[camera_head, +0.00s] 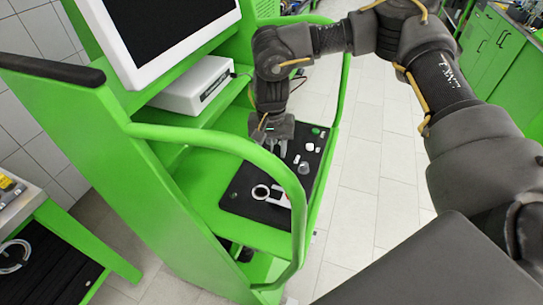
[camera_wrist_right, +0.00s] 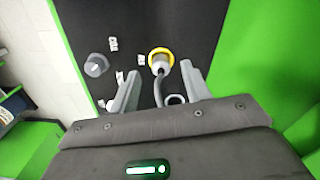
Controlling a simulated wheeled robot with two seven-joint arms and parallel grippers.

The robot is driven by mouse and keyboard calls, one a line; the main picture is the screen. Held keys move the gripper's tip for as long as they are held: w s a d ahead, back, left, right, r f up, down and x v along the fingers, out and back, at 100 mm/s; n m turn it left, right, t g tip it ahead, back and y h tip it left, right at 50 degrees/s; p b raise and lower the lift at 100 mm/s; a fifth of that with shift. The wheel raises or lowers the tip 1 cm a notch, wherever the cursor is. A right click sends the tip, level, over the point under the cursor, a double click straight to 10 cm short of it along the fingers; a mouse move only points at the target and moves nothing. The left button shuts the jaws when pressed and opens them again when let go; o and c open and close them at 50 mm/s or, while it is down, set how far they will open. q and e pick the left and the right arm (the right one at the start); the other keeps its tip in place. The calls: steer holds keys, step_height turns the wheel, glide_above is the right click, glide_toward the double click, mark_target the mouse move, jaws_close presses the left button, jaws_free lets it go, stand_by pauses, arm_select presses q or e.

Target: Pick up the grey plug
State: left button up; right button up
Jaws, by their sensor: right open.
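My right gripper (camera_head: 280,150) is over the black mat (camera_head: 238,199) on the green bench and points down at it. In the right wrist view my right gripper (camera_wrist_right: 160,86) is open, its two grey fingers apart. A pale grey plug-like piece with a yellow ring (camera_wrist_right: 160,58) lies just beyond the fingertips, roughly midway between them. A grey cable (camera_wrist_right: 157,92) runs from it back between the fingers. A darker grey round piece (camera_wrist_right: 96,65) sits on the mat to the left, outside the fingers. I cannot tell for certain which one is the grey plug. My left gripper is not in view.
Small white pieces (camera_wrist_right: 113,44) lie on the mat. A green curved rail (camera_head: 296,215) borders the bench. A white box (camera_head: 195,85) and a monitor (camera_head: 165,40) stand at the left. Tiled floor is clear at right.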

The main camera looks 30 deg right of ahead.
steer(key=shift+w+f, duration=0.1)
steer(key=shift+f, duration=0.85)
steer(key=c, duration=0.9)
